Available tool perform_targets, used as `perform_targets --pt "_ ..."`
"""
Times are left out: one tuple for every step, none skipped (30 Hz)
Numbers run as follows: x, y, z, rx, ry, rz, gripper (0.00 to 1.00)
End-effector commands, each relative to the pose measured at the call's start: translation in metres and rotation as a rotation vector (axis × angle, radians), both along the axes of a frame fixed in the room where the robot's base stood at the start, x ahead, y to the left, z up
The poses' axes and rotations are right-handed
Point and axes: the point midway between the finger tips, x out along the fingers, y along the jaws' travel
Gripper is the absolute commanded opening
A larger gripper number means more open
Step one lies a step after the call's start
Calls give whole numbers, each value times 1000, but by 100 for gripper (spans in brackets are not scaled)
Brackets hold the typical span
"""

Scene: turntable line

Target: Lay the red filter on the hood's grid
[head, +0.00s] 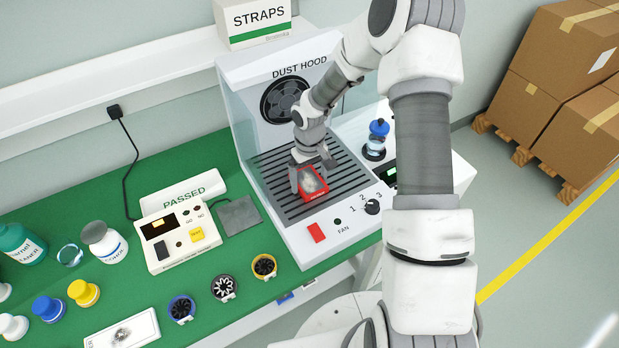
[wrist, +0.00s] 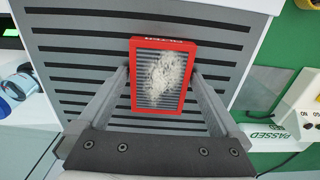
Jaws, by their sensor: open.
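The red filter (head: 315,184) is a red-framed rectangle with a pale, dusty patch over its pleated middle. It lies on or just over the slotted grey grid (head: 273,165) of the dust hood (head: 297,70). In the wrist view the filter (wrist: 163,44) lies between the fingers of my gripper (wrist: 160,72), with the hood's grid (wrist: 75,98) behind it. My gripper also shows in the head view (head: 310,178), low over the grid. The jaws are open, one finger close to each side of the filter. Whether the filter touches the grid everywhere is hard to tell.
A red switch (head: 317,232) and the fan knob (head: 372,207) are on the hood's front. A blue-capped jar (head: 376,140) stands right of the hood. Left, a tester box (head: 178,234) and several small fans (head: 223,287) occupy the green bench (head: 150,180).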

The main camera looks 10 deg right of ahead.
Motion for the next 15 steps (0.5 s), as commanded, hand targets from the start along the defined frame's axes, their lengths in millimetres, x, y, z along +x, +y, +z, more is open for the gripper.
perform_targets --pt "0 0 5 0 0 0 100" --pt "1 0 6 0 -2 -1 100" --pt "1 -1 11 -1 -3 -1 100" --pt "1 -1 16 -2 -4 0 100" --pt "1 0 21 -1 -4 0 100" --pt "1 0 28 0 -5 0 100" --pt "1 0 34 -2 -5 0 100" --pt "2 -1 41 -1 -7 0 100" --pt "1 -1 49 -2 -5 -1 100" --pt "1 -1 55 -1 -6 -1 100" --pt "1 -1 62 -1 -6 -2 100" --pt "1 -1 70 -1 -6 -1 100" --pt "1 0 76 0 -5 -1 100" --pt "1 0 82 -1 -4 -1 100" --pt "1 0 89 -2 -5 0 100"
